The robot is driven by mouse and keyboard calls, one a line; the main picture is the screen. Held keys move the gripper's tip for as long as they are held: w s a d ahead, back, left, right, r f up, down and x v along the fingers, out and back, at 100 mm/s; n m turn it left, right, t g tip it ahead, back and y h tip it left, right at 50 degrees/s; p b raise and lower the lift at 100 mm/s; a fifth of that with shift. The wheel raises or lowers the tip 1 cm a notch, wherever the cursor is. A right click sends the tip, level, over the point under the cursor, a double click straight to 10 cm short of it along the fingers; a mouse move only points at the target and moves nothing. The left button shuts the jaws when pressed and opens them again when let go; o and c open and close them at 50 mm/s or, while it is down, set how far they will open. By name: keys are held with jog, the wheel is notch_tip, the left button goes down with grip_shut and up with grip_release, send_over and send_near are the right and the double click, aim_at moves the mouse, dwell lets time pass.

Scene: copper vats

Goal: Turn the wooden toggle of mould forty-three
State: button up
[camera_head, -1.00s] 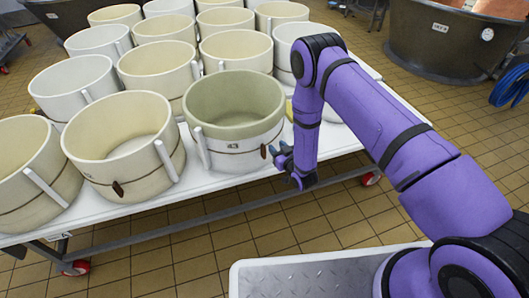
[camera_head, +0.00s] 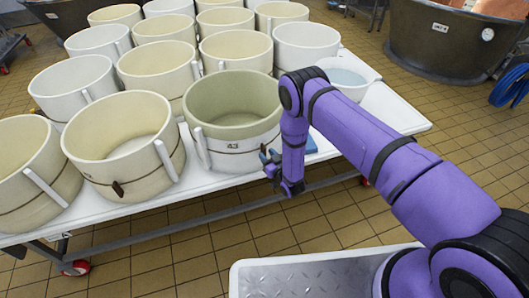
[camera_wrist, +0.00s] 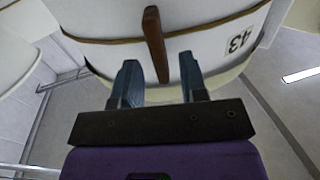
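Mould forty-three (camera_head: 236,160) is a round white tub with a greenish-cream inside, standing at the front edge of the white table. Its label 43 (camera_head: 233,147) shows in the head view and again, upside down, in the wrist view (camera_wrist: 236,41). In the wrist view its brown wooden toggle (camera_wrist: 154,42) lies across the brown band, roughly at right angles to it. My gripper (camera_wrist: 159,66) is open, its two blue fingers apart, with the toggle's lower end between the fingertips in the picture. I cannot tell whether they touch it. In the head view my gripper (camera_head: 268,158) is close to the mould's right side.
Another banded mould (camera_head: 120,150) stands close on the left, and several more fill the white table (camera_head: 100,213) behind. A white bowl (camera_head: 347,82) and a blue item (camera_head: 311,145) are on the table to the right. Tiled floor (camera_head: 200,262) lies in front.

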jog(key=shift+x, duration=1.2)
grip_shut()
